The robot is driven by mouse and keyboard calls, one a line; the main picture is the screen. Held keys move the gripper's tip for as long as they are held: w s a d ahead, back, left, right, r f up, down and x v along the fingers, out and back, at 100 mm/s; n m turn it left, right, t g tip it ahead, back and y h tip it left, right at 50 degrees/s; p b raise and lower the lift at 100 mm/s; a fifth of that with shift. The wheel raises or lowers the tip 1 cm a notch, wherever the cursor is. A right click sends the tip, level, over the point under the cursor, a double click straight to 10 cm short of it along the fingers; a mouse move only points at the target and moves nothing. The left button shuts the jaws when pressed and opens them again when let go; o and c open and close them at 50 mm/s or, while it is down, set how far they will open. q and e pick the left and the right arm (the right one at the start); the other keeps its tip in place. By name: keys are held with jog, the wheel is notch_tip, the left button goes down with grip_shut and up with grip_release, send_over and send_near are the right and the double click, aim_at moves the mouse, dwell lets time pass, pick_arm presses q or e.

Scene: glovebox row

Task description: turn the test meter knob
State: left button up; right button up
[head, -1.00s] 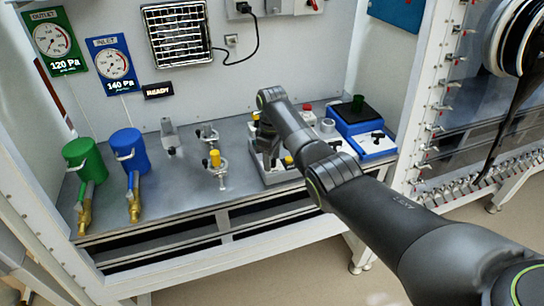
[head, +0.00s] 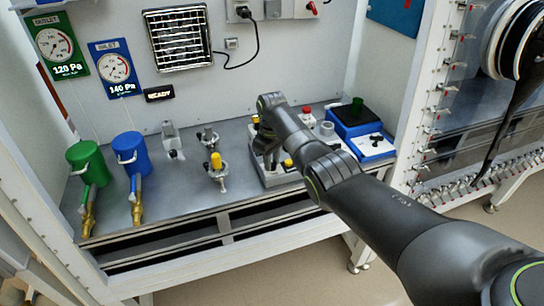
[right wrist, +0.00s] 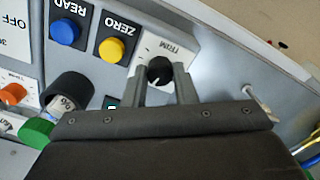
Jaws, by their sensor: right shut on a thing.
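The test meter (head: 283,179) is a grey box on the bench, partly hidden behind my right arm in the head view. In the right wrist view its panel shows a small black knob (right wrist: 159,70) with a white pointer mark, on a white plate lettered TRIM. My right gripper (right wrist: 160,78) has its two fingers on either side of this knob and is shut on it. The right gripper (head: 266,158) also shows in the head view, pointing down over the meter. My left gripper is in neither view.
A yellow ZERO button (right wrist: 112,50) and a blue READ button (right wrist: 65,31) sit beside the knob. A larger black knob (right wrist: 70,92) is nearby. A blue device (head: 362,146) stands right of the meter. Green (head: 86,162) and blue (head: 131,154) canisters stand at left.

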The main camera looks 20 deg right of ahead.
jog(key=m, duration=0.1)
jog(key=m+p, duration=0.1)
jog(key=m, duration=0.1)
jog(key=shift+r+m+p, duration=0.2)
jog(key=shift+m+p, duration=0.1)
jog(key=m+p, duration=0.1)
jog(key=m, duration=0.3)
jog(key=shift+f+m, duration=0.1)
jog(key=shift+m, duration=0.3)
jog(key=shift+w, duration=0.1)
jog(key=o, duration=1)
